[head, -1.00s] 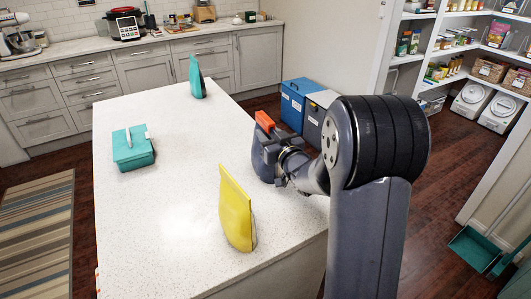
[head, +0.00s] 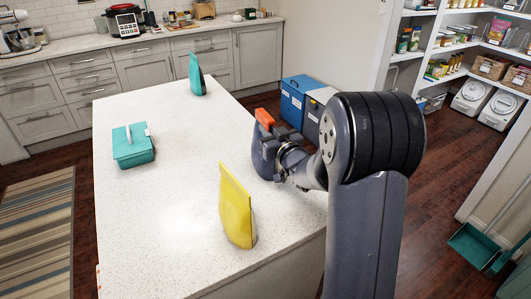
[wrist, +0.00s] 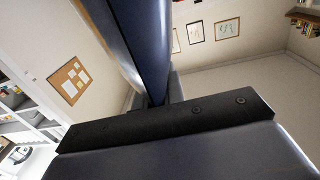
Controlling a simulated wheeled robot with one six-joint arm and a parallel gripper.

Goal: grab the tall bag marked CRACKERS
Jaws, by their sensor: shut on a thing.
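A tall yellow bag (head: 236,208) stands upright on the white island near its front right edge. A tall teal bag (head: 196,76) stands at the island's far end. No lettering is legible on either, so I cannot tell which is marked CRACKERS. My gripper (head: 266,128) is at the island's right edge, behind and right of the yellow bag and apart from both bags. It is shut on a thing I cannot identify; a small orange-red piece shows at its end. In the wrist view, dark blue-grey surfaces and a black bar fill much of the picture.
A teal box with a handle (head: 133,146) sits on the left of the white island (head: 165,220). Blue and grey bins (head: 297,100) stand on the floor beyond my gripper. Pantry shelves (head: 450,45) are at right. The island's middle is clear.

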